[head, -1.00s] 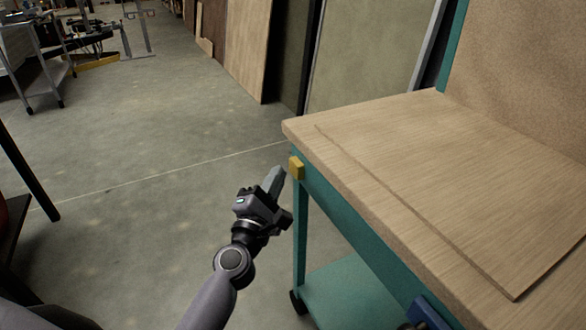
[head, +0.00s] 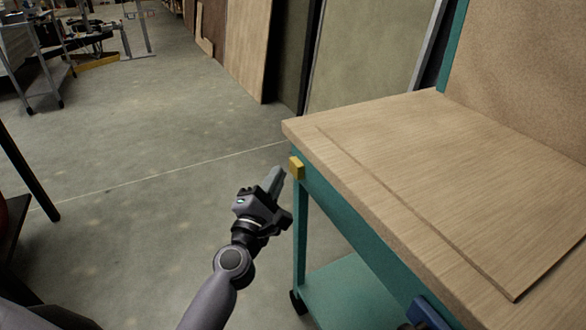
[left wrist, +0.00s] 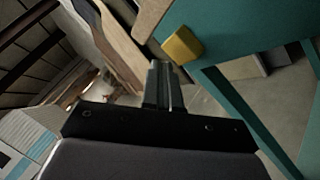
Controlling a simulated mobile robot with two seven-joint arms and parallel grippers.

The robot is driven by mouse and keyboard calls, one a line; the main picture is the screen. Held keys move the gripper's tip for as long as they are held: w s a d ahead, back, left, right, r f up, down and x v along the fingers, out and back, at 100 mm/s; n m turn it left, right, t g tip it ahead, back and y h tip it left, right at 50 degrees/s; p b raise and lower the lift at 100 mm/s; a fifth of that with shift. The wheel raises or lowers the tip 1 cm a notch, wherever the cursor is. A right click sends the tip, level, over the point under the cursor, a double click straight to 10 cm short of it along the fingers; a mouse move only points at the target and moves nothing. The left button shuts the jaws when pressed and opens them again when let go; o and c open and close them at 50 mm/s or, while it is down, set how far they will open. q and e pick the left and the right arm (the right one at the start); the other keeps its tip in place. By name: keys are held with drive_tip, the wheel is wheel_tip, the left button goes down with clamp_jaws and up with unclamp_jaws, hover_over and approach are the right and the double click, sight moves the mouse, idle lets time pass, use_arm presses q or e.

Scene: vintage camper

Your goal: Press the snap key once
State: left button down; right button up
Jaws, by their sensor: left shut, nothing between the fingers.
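The snap key appears to be the small yellow block (head: 296,168) on the teal frame of the workbench, just below the near left corner of its wooden top. It also shows in the left wrist view (left wrist: 182,46), right of and beyond the fingertips. My left gripper (head: 274,176) is shut and empty, just left of the yellow block in the head view. In the left wrist view its fingers (left wrist: 158,72) are together, and the block appears apart from them. My right gripper is not in view.
The workbench (head: 400,140) has a wooden top, a teal frame and a low teal shelf (head: 350,290) on castors. A blue part (head: 428,312) shows at its front edge. Tall panels (head: 250,45) lean behind.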

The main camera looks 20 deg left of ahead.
use_arm(q)
drive_tip(key=shift+d, duration=0.1)
idle(0.6)
drive_tip(key=shift+w+d, duration=0.2)
drive_tip(key=shift+w, duration=0.1)
drive_tip(key=shift+w+d, duration=0.35)
drive_tip(key=shift+w, duration=0.05)
idle(0.8)
drive_tip(key=shift+s+a, duration=0.6)
drive_tip(key=shift+s, duration=0.1)
drive_tip(key=shift+s+a, duration=1.7)
drive_tip(key=shift+s, duration=0.2)
